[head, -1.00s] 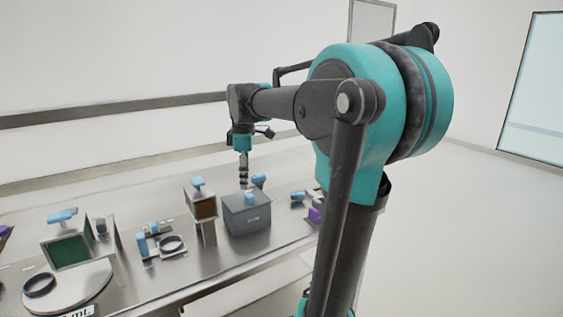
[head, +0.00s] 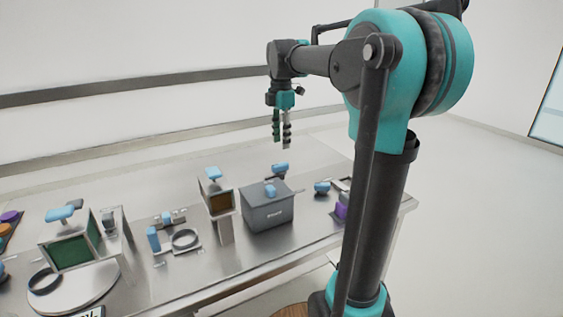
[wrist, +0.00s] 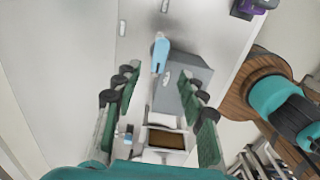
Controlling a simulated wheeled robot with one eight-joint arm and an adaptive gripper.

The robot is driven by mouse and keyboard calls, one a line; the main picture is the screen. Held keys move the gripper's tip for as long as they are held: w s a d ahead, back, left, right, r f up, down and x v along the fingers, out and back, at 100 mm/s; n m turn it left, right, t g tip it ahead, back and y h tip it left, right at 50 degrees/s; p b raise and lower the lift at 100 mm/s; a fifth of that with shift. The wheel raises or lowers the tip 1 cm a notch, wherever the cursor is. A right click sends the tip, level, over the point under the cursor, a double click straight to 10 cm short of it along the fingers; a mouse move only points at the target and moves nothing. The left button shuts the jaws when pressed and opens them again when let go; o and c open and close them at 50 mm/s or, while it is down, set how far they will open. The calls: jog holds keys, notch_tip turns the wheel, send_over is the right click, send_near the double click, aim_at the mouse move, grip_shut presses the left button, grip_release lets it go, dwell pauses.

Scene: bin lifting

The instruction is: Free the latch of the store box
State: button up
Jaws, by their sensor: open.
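The store box (head: 267,214) is a grey box with a small pale label on its front, standing on the steel bench. A small blue piece (head: 270,190) shows at its top, and a larger blue handle (head: 280,168) shows at its back edge. I cannot tell which is the latch or whether it is free. In the wrist view the grey box (wrist: 196,88) lies between my fingers, with a blue handle (wrist: 159,54) at its far end. My gripper (head: 281,144) is open and empty, pointing down well above the box, touching nothing.
An amber-windowed box on a stand (head: 221,203) is close left of the store box. A ring fixture (head: 185,239) and a green-windowed box (head: 70,252) stand farther left. A purple block (head: 341,210) is to the right. The bench behind is clear.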

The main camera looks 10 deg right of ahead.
aim_at(281, 163)
notch_tip(281, 163, down, 9)
jog(key=shift+r, duration=0.15)
jog(key=shift+c, duration=0.3)
grip_shut()
